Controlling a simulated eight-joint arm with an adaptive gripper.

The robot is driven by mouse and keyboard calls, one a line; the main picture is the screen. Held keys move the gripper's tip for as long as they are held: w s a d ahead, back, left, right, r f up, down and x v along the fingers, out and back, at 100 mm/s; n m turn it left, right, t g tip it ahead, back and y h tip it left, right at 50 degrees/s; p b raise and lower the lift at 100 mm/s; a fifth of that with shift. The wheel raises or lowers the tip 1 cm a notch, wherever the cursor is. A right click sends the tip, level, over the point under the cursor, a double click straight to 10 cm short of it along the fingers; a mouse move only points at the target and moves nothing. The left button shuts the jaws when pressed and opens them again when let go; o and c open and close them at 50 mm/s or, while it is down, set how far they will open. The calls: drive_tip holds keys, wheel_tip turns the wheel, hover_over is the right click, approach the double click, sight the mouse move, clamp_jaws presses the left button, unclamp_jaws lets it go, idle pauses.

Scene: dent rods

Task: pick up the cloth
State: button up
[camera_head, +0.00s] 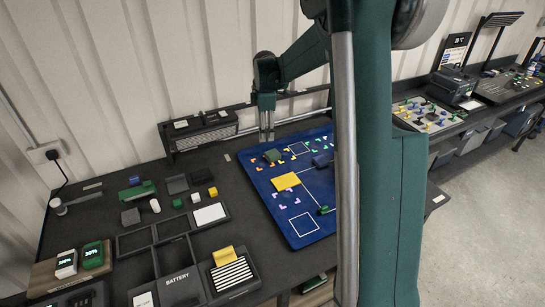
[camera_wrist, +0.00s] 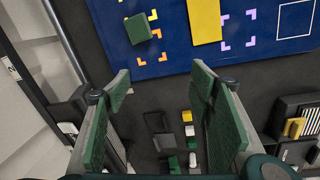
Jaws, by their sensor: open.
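A flat yellow rectangle (camera_head: 285,181), which looks like the cloth, lies on the blue mat (camera_head: 308,227). It also shows in the wrist view (camera_wrist: 205,20) at the top, beyond my fingertips. A smaller yellow piece (camera_head: 223,256) rests on a black and white striped holder at the front; I cannot tell if it is cloth too. My gripper (camera_head: 266,137) points down near the mat's back left edge, apart from the yellow rectangle. In the wrist view my gripper (camera_wrist: 163,82) has its green-padded fingers wide apart, with nothing between them.
Black trays (camera_head: 133,241) and several small blocks lie to the left. A low black rack (camera_head: 205,133) stands behind. My arm hides the mat's right side.

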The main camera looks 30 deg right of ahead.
sight(273, 153)
drive_tip(key=w+d+f+n, duration=0.1)
drive_tip(key=w+d+f, duration=0.1)
drive_tip(key=f, duration=0.2)
drive_tip(key=w+d+f+n+g, duration=0.1)
drive_tip(key=w+d+f, duration=0.2)
drive_tip(key=f, duration=0.2)
drive_tip(key=w+d+f+n, duration=0.2)
drive_tip(key=f, duration=0.3)
drive_tip(key=shift+w+d+g, duration=0.25)
drive_tip(key=shift+w+g, duration=0.05)
drive_tip(key=shift+w, duration=0.05)
drive_tip(key=shift+f, duration=0.2)
drive_tip(key=shift+f, duration=1.15)
drive_tip(key=shift+f, duration=0.15)
drive_tip(key=shift+f, duration=2.45)
drive_tip(key=c, duration=0.8)
